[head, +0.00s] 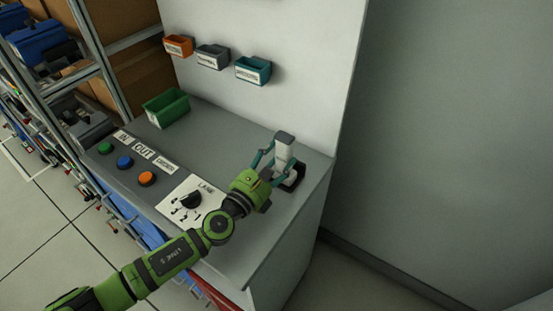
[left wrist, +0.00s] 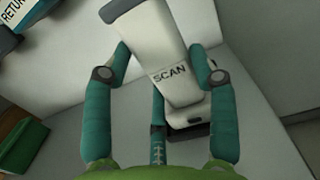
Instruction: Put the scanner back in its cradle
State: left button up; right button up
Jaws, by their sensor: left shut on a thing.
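The scanner (head: 283,152) is white with a grey head and stands nearly upright near the right end of the grey counter. In the left wrist view the scanner (left wrist: 160,45) shows its SCAN label and looks tilted. My left gripper (head: 276,163) is shut on the scanner, with one teal finger on each side of it. The dark cradle (head: 298,173) is at the scanner's lower end, partly hidden by the scanner and gripper. The cradle (left wrist: 190,133) also shows behind the handle in the left wrist view. I cannot tell whether the scanner is seated in it. My right gripper is not in view.
A lane dial (head: 191,200) and several coloured buttons (head: 124,162) are on the counter to the left. A green bin (head: 166,108) stands at the back left. Small orange (head: 178,46), grey (head: 212,57) and teal (head: 253,70) bins hang on the wall panel.

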pick_arm(q)
jog(key=o, duration=1.5)
jog(key=shift+r+p, duration=0.2)
jog(key=shift+p, duration=0.1)
jog(key=v, duration=0.3)
jog(key=b+v, duration=0.1)
jog(key=v, duration=0.3)
jog(key=b+v, duration=0.1)
jog(key=v, duration=0.2)
jog(key=shift+s+a+f, duration=0.15)
jog(key=shift+s+f, duration=0.15)
jog(key=shift+s+a+r, duration=0.1)
jog(key=shift+s+a, duration=0.25)
jog(key=shift+s, duration=0.2)
